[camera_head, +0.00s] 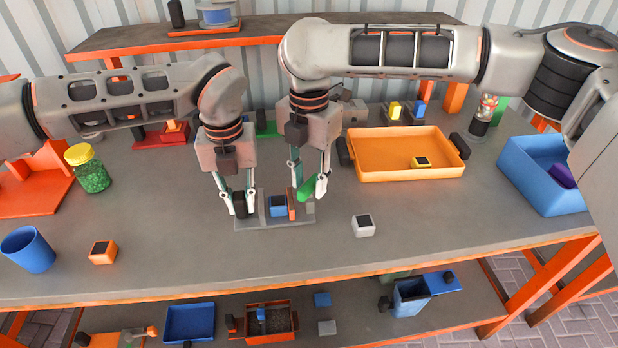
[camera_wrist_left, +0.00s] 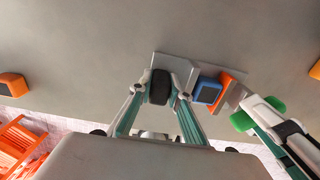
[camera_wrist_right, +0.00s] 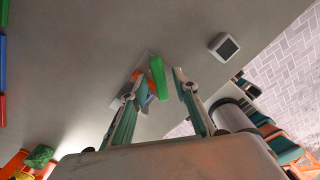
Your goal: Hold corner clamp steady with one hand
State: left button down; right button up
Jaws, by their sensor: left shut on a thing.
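The corner clamp (camera_head: 270,222) is a grey plate on the bench, with a black grip at its left end. A blue block (camera_head: 277,206) and an orange piece (camera_head: 291,205) are on it. My left gripper (camera_head: 239,204) is shut on the black grip, which shows between its fingertips in the left wrist view (camera_wrist_left: 160,87). My right gripper (camera_head: 309,190) is open at the clamp's right side. Its fingers are either side of a green bar (camera_wrist_right: 157,77), with a gap on one side in the right wrist view. The fingers partly hide the bar.
An orange tray (camera_head: 400,176) and a small white block (camera_head: 363,226) are right of the clamp. A blue bin (camera_head: 545,190) stands far right. A green jar (camera_head: 90,172), blue cup (camera_head: 28,250) and orange block (camera_head: 103,252) are left. The bench front is mostly clear.

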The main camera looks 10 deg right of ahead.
pick_arm(q)
jog(key=shift+f, duration=0.1)
pick_arm(e)
grip_shut()
jog(key=shift+m, duration=0.3)
jog(key=m, duration=0.3)
pick_arm(q)
jog(key=shift+a, duration=0.1)
pick_arm(e)
jog(key=m, duration=0.7)
jog(key=shift+m, duration=2.3)
